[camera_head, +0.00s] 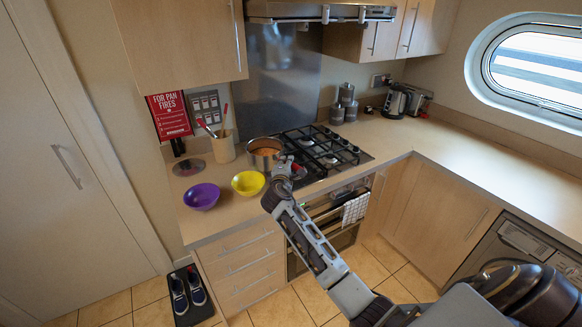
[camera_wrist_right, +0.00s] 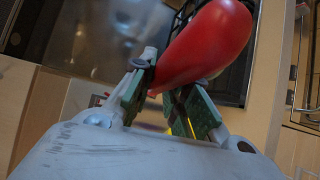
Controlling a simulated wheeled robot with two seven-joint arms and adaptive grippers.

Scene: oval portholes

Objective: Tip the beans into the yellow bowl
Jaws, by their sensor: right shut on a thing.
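A steel pan (camera_head: 262,160) with orange-brown beans (camera_head: 266,151) inside is at the left edge of the hob, roughly upright. I cannot tell whether it rests or hangs just above the surface. My right gripper (camera_head: 291,172) is at the pan's right side, shut on its red handle (camera_head: 296,168). In the right wrist view the red handle (camera_wrist_right: 205,45) sits between the green-padded fingers (camera_wrist_right: 168,98). The yellow bowl (camera_head: 248,184) stands on the counter just left of and in front of the pan; its inside looks empty. My left gripper is not in view.
A purple bowl (camera_head: 202,197) stands left of the yellow bowl. A utensil pot (camera_head: 223,148) and a round lid (camera_head: 189,167) are behind them. The black gas hob (camera_head: 325,150) is right of the pan. The right-hand worktop (camera_head: 470,150) is mostly clear.

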